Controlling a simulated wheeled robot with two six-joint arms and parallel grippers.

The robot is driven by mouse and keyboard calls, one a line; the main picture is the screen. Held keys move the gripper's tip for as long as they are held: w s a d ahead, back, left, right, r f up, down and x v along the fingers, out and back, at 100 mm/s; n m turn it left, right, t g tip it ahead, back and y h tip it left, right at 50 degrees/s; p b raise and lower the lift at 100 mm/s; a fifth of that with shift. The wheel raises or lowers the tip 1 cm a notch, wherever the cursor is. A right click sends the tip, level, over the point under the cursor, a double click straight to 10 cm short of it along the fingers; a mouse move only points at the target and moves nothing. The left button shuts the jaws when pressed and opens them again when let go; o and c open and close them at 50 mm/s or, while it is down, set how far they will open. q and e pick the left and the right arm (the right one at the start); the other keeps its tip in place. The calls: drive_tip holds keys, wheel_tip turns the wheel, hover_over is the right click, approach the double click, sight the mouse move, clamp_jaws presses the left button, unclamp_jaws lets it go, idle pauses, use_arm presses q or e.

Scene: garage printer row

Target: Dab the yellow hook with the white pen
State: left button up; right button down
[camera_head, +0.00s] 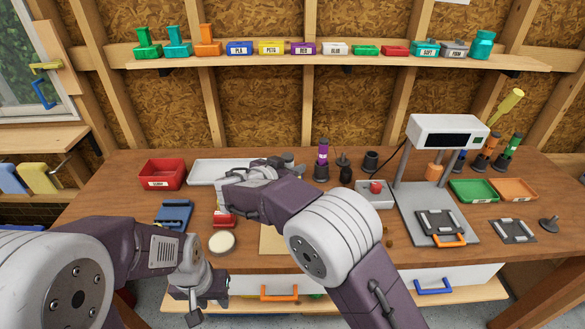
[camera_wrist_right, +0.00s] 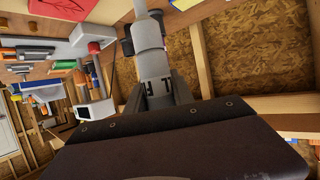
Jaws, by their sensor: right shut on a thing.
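A yellow hook (camera_head: 45,66) is at the far left, by the window frame, above a blue one (camera_head: 43,93). My right gripper (camera_head: 275,166) is over the middle of the bench, well to the right of the yellow hook. In the right wrist view the gripper (camera_wrist_right: 155,98) is shut on a pale grey-white pen (camera_wrist_right: 150,62) with dark lettering; its far end runs out of the picture. In the head view the pen is mostly hidden by my arm. My left gripper (camera_head: 195,292) hangs by the bench's front edge, apart from the hook; its finger opening is unclear.
On the bench (camera_head: 130,200) are a red bin (camera_head: 162,173), a white tray (camera_head: 205,171), a purple marker (camera_head: 321,160) in a stand, and a machine (camera_head: 445,135) with a white head. Green (camera_head: 473,191) and orange (camera_head: 513,190) trays lie right. A shelf of small bins runs above.

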drive_tip(key=shift+r, duration=0.35)
idle(0.5)
wheel_tip(320, 180, up, 5)
drive_tip(key=shift+r+p, duration=0.1)
drive_tip(key=shift+p, duration=0.65)
